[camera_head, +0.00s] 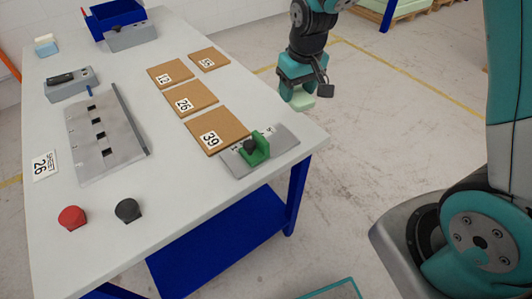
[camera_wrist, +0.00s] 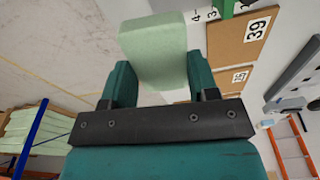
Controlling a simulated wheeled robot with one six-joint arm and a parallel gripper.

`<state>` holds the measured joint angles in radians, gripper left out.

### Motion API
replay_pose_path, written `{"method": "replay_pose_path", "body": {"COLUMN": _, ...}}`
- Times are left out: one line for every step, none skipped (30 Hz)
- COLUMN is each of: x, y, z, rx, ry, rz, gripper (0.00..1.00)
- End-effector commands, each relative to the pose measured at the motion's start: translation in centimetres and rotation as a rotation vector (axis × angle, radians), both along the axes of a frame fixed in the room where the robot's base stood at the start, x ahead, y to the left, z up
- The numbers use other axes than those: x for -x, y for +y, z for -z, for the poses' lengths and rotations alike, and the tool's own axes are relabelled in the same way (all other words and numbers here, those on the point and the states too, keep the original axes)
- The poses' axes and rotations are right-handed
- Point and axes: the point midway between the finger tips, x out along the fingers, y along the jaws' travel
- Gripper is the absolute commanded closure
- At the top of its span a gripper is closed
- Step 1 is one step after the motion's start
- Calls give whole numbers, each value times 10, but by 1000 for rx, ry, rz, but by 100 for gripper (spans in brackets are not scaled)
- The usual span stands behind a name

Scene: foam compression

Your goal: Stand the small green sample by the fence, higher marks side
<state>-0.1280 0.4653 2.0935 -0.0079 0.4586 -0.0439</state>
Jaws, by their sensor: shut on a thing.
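The small green sample (camera_head: 302,101) is a pale green block. My gripper (camera_head: 298,90) is shut on it, holding it in the air beyond the table's right edge. In the wrist view the sample (camera_wrist: 153,50) sits between my two teal fingers (camera_wrist: 160,82). The darker green fence (camera_head: 258,149), with a black knob, stands on a grey marked plate (camera_head: 284,143) at the table's near right corner. Marks show on both sides of the fence; most are too small to read. Part of the fence shows in the wrist view (camera_wrist: 228,8), with marks 3 and 4 beside it.
Brown numbered pads (camera_head: 222,127) lie behind the plate. A blue bin (camera_head: 115,16) stands at the back. The table's near middle is clear.

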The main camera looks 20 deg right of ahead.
Motion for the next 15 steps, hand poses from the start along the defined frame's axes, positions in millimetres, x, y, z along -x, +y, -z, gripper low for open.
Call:
{"method": "replay_pose_path", "body": {"x": -7, "y": 14, "z": -6, "rx": -2, "ry": -13, "rz": -38, "gripper": 68}}
{"method": "replay_pose_path", "body": {"x": -9, "y": 20, "z": -16, "rx": -1, "ry": -14, "rz": -57, "gripper": 68}}
{"method": "replay_pose_path", "body": {"x": -10, "y": 28, "z": -27, "rx": -1, "ry": -12, "rz": -79, "gripper": 68}}
{"method": "replay_pose_path", "body": {"x": -11, "y": 32, "z": -35, "rx": 0, "ry": -10, "rz": -95, "gripper": 68}}
{"method": "replay_pose_path", "body": {"x": -10, "y": 36, "z": -42, "rx": 0, "ry": -9, "rz": -108, "gripper": 68}}
{"method": "replay_pose_path", "body": {"x": -10, "y": 40, "z": -48, "rx": 1, "ry": -5, "rz": -121, "gripper": 68}}
{"method": "replay_pose_path", "body": {"x": -9, "y": 42, "z": -51, "rx": 1, "ry": -2, "rz": -128, "gripper": 68}}
{"method": "replay_pose_path", "body": {"x": -9, "y": 44, "z": -51, "rx": 1, "ry": 0, "rz": -133, "gripper": 68}}
{"method": "replay_pose_path", "body": {"x": -8, "y": 45, "z": -49, "rx": 3, "ry": 3, "rz": -137, "gripper": 68}}
{"method": "replay_pose_path", "body": {"x": -8, "y": 46, "z": -44, "rx": 3, "ry": 5, "rz": -139, "gripper": 68}}
{"method": "replay_pose_path", "body": {"x": -7, "y": 46, "z": -38, "rx": 4, "ry": 8, "rz": -139, "gripper": 68}}
{"method": "replay_pose_path", "body": {"x": -6, "y": 45, "z": -28, "rx": 4, "ry": 11, "rz": -139, "gripper": 68}}
{"method": "replay_pose_path", "body": {"x": -7, "y": 45, "z": -20, "rx": 4, "ry": 11, "rz": -139, "gripper": 68}}
{"method": "replay_pose_path", "body": {"x": -7, "y": 46, "z": -11, "rx": 3, "ry": 11, "rz": -139, "gripper": 68}}
{"method": "replay_pose_path", "body": {"x": -6, "y": 46, "z": 1, "rx": 3, "ry": 11, "rz": -139, "gripper": 68}}
